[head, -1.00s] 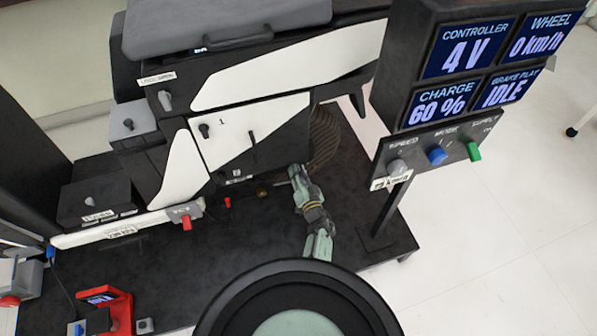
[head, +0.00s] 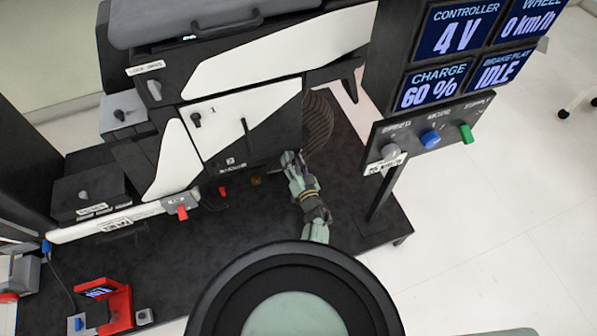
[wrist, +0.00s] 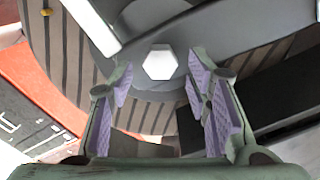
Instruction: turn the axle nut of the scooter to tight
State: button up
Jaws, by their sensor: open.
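The axle nut (wrist: 160,62) is a pale hexagon at the wheel's hub, in the upper middle of the wrist view. The scooter (head: 245,115) is black and white, and its ribbed wheel (head: 318,122) shows behind my gripper in the head view. My gripper (wrist: 162,86) is open and empty. Its two purple-padded fingers lie left and right of the nut in the picture, with their tips near its lower side. I cannot tell how much depth separates them from the nut. In the head view, my gripper (head: 290,158) is beside the wheel, and the nut cannot be made out.
A control stand (head: 430,140) with several screens and knobs rises to the right of the wheel. A pale bar (wrist: 92,25) crosses the upper left of the wrist view near the nut. A red device (head: 118,305) sits at the lower left of the dark platform (head: 150,260).

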jog(key=v, duration=1.1)
